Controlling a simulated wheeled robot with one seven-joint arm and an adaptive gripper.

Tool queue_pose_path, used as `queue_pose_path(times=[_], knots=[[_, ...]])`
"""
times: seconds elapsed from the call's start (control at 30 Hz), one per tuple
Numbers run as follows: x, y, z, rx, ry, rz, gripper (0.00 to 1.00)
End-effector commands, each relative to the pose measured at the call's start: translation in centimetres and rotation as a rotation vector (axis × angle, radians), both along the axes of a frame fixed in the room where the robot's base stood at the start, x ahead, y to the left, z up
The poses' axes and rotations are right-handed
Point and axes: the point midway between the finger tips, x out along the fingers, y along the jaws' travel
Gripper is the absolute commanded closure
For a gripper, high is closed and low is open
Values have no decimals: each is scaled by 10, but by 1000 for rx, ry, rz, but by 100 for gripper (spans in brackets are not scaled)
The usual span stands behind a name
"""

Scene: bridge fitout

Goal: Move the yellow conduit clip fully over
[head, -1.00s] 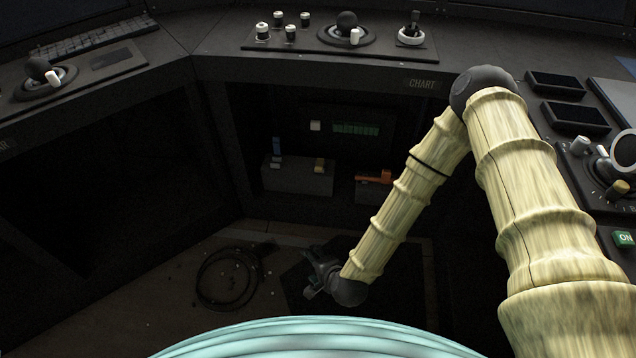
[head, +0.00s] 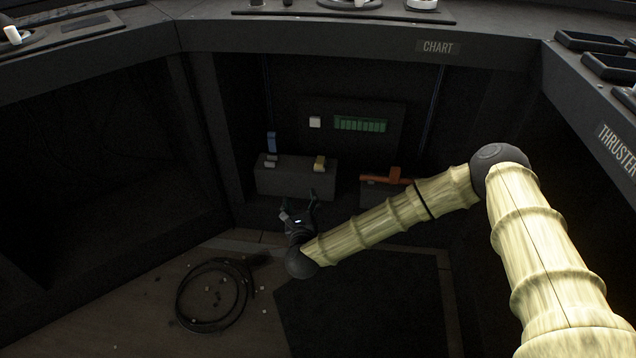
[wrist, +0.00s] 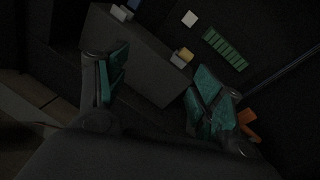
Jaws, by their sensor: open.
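The yellow conduit clip (head: 320,163) sits on the top right part of a grey box (head: 297,183) inside the recess under the CHART console. In the wrist view the clip (wrist: 182,57) shows yellow with a paler part beside it, on the box edge between my fingers but farther off. My gripper (head: 299,204) is open and empty, in front of and below the box. In the wrist view the teal pads of my gripper (wrist: 160,92) stand wide apart. What the clip is seated on is too dark to tell.
A blue upright piece (head: 271,142) and a pale piece (head: 270,161) stand at the box's left. An orange part (head: 394,176) lies to the right. A white square (head: 315,122) and green strip (head: 360,124) are on the back panel. A coiled cable (head: 213,294) lies on the floor.

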Motion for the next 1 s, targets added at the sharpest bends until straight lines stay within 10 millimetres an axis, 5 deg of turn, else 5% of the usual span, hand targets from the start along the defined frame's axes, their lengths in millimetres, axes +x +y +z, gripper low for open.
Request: queue_pose_path(times=[0.03,0.33,0.63,1.0], knots=[[10,-7,-13,57,-20,-42,33],[46,-33,-10,295,-119,-192,33],[65,-39,-8,323,-134,-210,33],[123,-46,-10,321,-133,-209,33]])
